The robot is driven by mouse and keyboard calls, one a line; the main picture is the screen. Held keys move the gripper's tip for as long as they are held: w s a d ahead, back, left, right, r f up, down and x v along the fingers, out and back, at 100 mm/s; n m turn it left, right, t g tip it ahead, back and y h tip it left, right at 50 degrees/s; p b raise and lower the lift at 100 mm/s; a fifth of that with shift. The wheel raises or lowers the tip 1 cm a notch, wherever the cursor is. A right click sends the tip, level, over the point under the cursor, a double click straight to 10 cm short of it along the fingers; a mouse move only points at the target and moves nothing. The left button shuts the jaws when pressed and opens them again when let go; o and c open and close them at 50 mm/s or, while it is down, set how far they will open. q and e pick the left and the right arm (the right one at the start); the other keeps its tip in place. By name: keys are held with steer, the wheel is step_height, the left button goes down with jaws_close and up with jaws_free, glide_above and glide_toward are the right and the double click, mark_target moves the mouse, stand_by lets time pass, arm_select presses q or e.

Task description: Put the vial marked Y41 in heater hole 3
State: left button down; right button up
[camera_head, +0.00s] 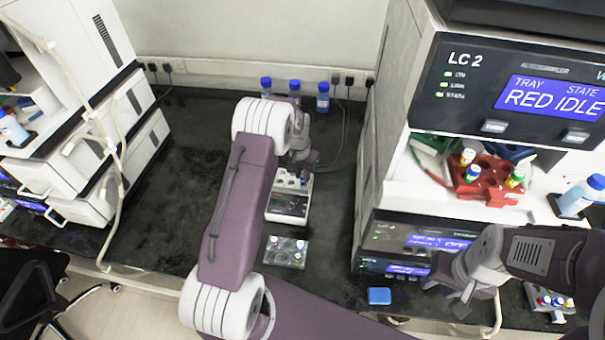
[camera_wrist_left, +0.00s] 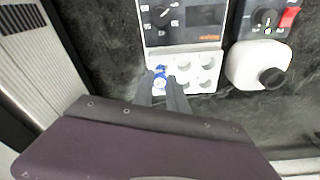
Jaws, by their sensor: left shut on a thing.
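The heater (camera_head: 288,205) stands on the dark bench, below my left gripper in the head view. In the left wrist view its white block with round holes (camera_wrist_left: 196,74) lies below the display panel. My left gripper (camera_wrist_left: 164,84) is shut on a blue-capped vial (camera_wrist_left: 160,74), at the left end of the block. I cannot tell whether the vial is inside a hole or just above it. Its marking and the hole numbers are not readable. In the head view the left gripper (camera_head: 304,172) is partly hidden by its wrist. My right gripper (camera_head: 456,292) is near the bench's front, its jaw opening unclear.
A vial rack (camera_head: 286,252) stands in front of the heater. A blue block (camera_head: 379,296) lies near the bench edge. Blue-capped bottles (camera_head: 322,97) stand at the back. The LC 2 instrument (camera_head: 500,95) holds a red vial tray (camera_head: 488,190).

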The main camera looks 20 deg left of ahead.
arm_select(q)
steer(key=shift+f+b, duration=0.35)
steer(key=shift+f, duration=0.2)
stand_by(0.6)
steer(key=shift+f+b, duration=0.35)
steer(key=shift+f, duration=0.2)
steer(key=c, duration=0.9)
jaws_free()
steer(key=shift+r, duration=0.1)
steer(key=shift+r+p, duration=2.45)
steer(key=shift+r, duration=0.5)
